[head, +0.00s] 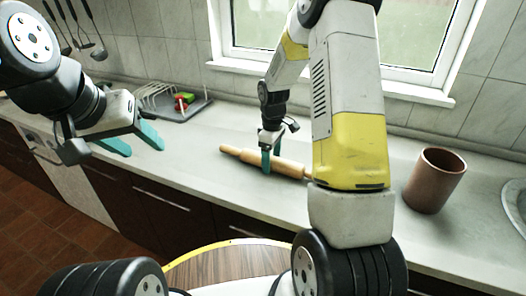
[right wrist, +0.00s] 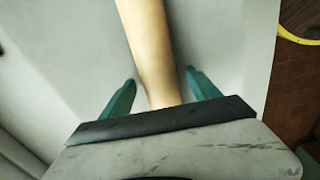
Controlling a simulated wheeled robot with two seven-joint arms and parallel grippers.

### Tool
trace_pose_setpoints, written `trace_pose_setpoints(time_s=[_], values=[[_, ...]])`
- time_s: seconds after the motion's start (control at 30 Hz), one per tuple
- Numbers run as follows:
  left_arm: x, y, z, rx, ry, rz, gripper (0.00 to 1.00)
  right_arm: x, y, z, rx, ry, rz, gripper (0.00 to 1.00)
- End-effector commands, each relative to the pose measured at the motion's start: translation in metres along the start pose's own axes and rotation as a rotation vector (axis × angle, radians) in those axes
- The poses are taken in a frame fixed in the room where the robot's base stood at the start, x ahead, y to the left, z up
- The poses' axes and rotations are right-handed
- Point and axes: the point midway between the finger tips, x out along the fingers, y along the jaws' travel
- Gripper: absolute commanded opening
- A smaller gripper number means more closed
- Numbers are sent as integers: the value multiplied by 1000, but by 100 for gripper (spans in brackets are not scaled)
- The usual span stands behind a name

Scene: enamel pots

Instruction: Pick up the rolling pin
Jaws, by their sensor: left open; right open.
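The wooden rolling pin (head: 289,167) lies on the light countertop in the head view, its right part hidden behind my right arm. In the right wrist view the pin (right wrist: 148,50) runs between the two open fingers of my right gripper (right wrist: 160,95), with a gap visible on the left side. My left gripper (head: 133,141) is open and empty at the left, over the counter's front edge, away from the pin.
A brown cylindrical pot (head: 434,180) stands on the counter at the right, near the sink (head: 516,205). A dish rack (head: 165,101) with small colourful items stands at the back left. Ladles (head: 98,50) hang on the tiled wall. The counter left of the pin is clear.

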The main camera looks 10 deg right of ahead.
Motion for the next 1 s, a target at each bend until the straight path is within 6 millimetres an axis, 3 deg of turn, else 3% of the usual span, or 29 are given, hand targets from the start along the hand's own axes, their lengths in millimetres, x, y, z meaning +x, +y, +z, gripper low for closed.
trace_pose_setpoints(time_s=[0.3, 0.67, 1.0], values=[[0, 0, 0, 0, 0, 0, 52, 7, 0, 0, 1, 1, 1, 71], [0, 0, 0, 0, 0, 0, 52, 6, 0, 0, 1, 1, 1, 0], [0, 0, 0, 0, 0, 0, 52, 5, 1, 0, 1, 2, 2, 0]])
